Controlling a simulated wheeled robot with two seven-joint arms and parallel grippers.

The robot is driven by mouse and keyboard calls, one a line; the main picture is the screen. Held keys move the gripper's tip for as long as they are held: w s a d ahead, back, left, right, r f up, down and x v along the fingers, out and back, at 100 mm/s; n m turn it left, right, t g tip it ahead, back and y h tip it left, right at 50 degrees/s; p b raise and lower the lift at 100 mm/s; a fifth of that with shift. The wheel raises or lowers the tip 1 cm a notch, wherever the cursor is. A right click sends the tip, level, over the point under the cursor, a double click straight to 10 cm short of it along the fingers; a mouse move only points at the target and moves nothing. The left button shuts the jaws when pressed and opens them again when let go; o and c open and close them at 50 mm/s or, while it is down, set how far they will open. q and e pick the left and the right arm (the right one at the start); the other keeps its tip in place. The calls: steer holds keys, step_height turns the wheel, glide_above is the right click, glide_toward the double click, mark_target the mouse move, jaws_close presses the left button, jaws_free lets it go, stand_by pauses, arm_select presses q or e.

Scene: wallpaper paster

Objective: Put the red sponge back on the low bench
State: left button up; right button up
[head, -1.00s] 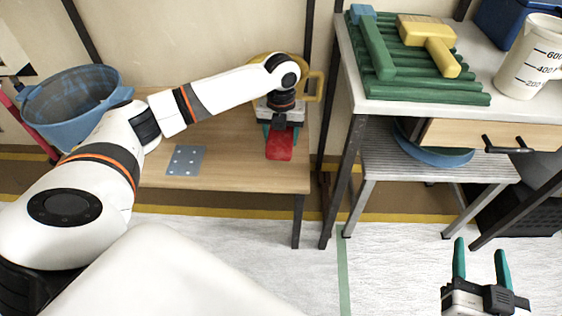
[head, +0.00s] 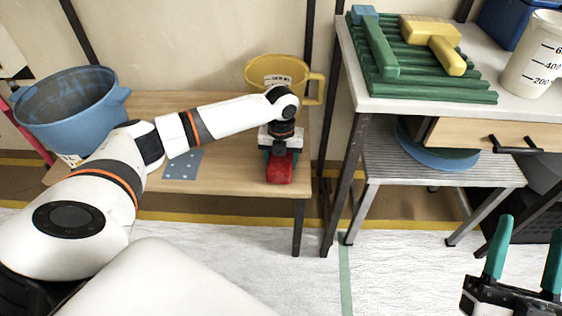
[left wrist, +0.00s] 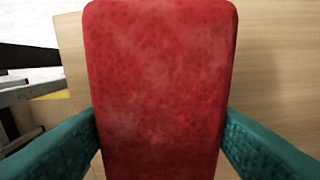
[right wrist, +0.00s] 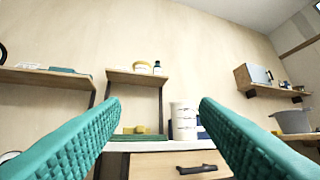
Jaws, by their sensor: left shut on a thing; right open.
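The red sponge (head: 280,170) is in my left gripper (head: 281,153), over the front right part of the low wooden bench (head: 225,180). In the left wrist view the sponge (left wrist: 160,85) fills the middle, between the two teal fingers. Bench wood shows behind it. I cannot tell whether the sponge touches the bench top. My right gripper (head: 528,236) is open and empty at the lower right of the head view; its spread fingers also show in the right wrist view (right wrist: 158,105).
A blue-grey perforated plate (head: 183,166) lies left of the sponge. A taller table (head: 440,107) and a metal step stool (head: 395,168) stand to the right.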

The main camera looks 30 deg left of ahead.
arm_select(q)
steer(key=shift+f, duration=0.1)
steer(key=shift+f+p, duration=0.15)
steer(key=shift+p, duration=0.15)
arm_select(e)
steer(key=shift+w+f+g+h, duration=0.15)
steer(key=shift+w+f+g, duration=0.3)
steer(key=shift+f+g, duration=0.25)
steer(key=shift+w+f+g+h, duration=0.15)
steer(key=shift+w+f+g, duration=0.25)
steer(key=shift+f+g, duration=0.25)
arm_select(q)
steer(key=shift+f, duration=0.15)
arm_select(e)
steer(key=shift+f, duration=0.15)
arm_select(q)
steer(key=o, duration=1)
arm_select(e)
steer(key=shift+w, duration=0.1)
